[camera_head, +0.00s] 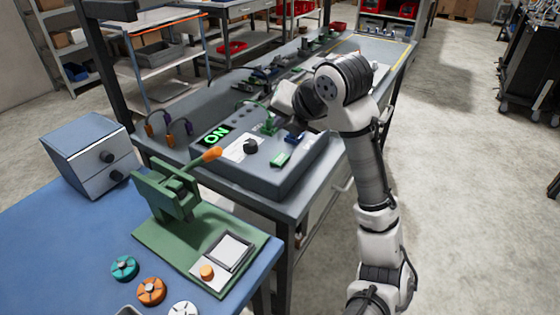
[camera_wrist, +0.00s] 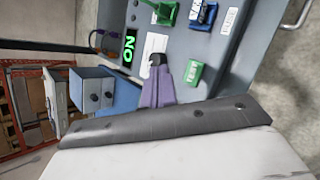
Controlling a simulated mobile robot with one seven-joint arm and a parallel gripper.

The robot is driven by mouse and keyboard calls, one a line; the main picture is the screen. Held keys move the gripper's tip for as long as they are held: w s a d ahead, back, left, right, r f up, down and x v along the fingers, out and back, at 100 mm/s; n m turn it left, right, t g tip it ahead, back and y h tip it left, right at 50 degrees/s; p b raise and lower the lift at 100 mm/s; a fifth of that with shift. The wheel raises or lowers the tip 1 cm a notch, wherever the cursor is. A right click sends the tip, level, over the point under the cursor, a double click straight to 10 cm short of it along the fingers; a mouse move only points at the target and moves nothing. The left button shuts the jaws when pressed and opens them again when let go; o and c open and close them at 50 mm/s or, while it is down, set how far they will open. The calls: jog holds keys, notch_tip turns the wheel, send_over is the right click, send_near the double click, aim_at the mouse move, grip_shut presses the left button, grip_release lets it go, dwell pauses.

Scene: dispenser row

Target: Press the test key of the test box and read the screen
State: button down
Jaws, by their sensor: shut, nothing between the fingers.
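The grey test box (camera_head: 228,172) stands on the bench in the head view, its lit screen (camera_head: 217,135) showing green "ON". The screen also shows in the wrist view (camera_wrist: 130,47), turned sideways. The green test key (camera_head: 280,159) sits on the box's top face; in the wrist view the key (camera_wrist: 194,73) reads "TEST". A black knob (camera_head: 251,147) lies between screen and key. My gripper (camera_wrist: 160,76) is shut and empty, its fingers pointing at the box near the knob in the wrist view. I cannot tell whether they touch. Its fingers are not clear in the head view.
A green lever press (camera_head: 172,192) with an orange handle stands on the blue table in front.

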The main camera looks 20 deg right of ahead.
aim_at(282, 161)
notch_tip(282, 161, down, 7)
jog(key=b, duration=0.4)
jog(key=shift+r, duration=0.2)
jog(key=shift+f, duration=0.1)
dwell(1.6)
jog(key=shift+f+b, duration=0.3)
jog(key=shift+b, duration=0.3)
jog(key=shift+f+b, duration=0.5)
jog(key=shift+r, duration=0.1)
dwell(0.5)
jog(key=shift+r+p, duration=0.6)
jog(key=shift+r, duration=0.2)
jog(key=shift+r+p, duration=1.7)
jog(key=shift+r, duration=0.85)
